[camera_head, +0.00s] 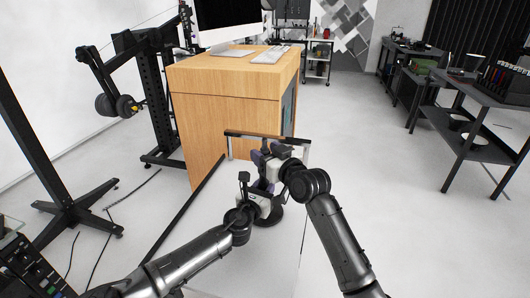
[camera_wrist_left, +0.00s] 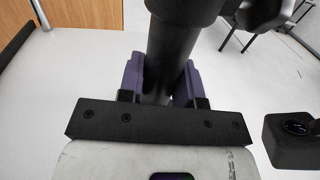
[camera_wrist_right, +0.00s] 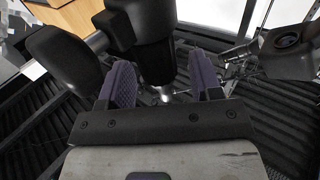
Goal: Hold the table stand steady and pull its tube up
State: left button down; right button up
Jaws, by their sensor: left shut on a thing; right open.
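The table stand is dark, with a round black base (camera_head: 270,216) low in the head view and an upright tube largely hidden by my grippers. In the left wrist view, my left gripper (camera_wrist_left: 163,82) has purple pads on both sides of the dark post (camera_wrist_left: 168,50) and is shut on it. In the head view it is the lower gripper (camera_head: 262,197), just above the base. My right gripper (camera_wrist_right: 160,84) is higher up (camera_head: 269,154). Its purple pads stand apart around the dark tube (camera_wrist_right: 155,62), open, with gaps visible on both sides.
A wooden desk (camera_head: 225,120) with a monitor stands just beyond the stand. A thin dark frame bar (camera_head: 240,133) runs behind my right gripper. Black racks (camera_head: 150,90) stand at left, and dark tables (camera_head: 470,150) at right. The floor at right is clear.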

jog(key=shift+w+a, duration=0.25)
grip_shut()
dwell(0.6)
